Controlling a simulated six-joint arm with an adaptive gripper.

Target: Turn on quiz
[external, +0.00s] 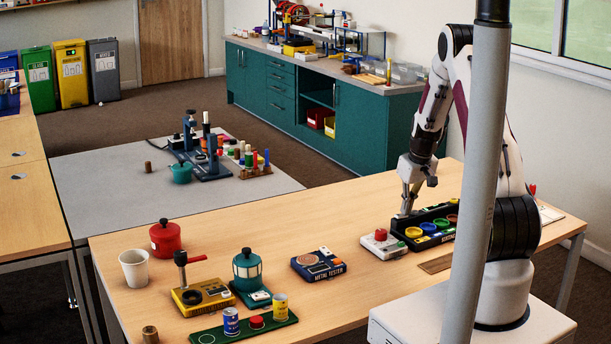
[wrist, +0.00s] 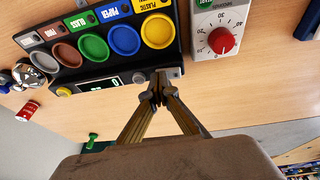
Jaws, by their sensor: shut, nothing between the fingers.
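The quiz box (external: 408,243) is a black console on the wooden table; the grey pole hides part of its right side in the external view. In the wrist view the quiz box (wrist: 122,69) shows a row of round coloured pads with labels such as PLASTIC, PAPER and GLASS. Its small display (wrist: 97,85) shows a green strip and a white 0. A small yellow button (wrist: 63,91) and a grey knob (wrist: 174,73) flank the display. My gripper (wrist: 157,89) is shut and empty, its tips right beside the grey knob; I cannot tell whether they touch. My gripper (external: 404,213) points down at the box.
A white timer with a red dial (wrist: 222,41) stands close beside the box. Table between tester and timer is clear.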

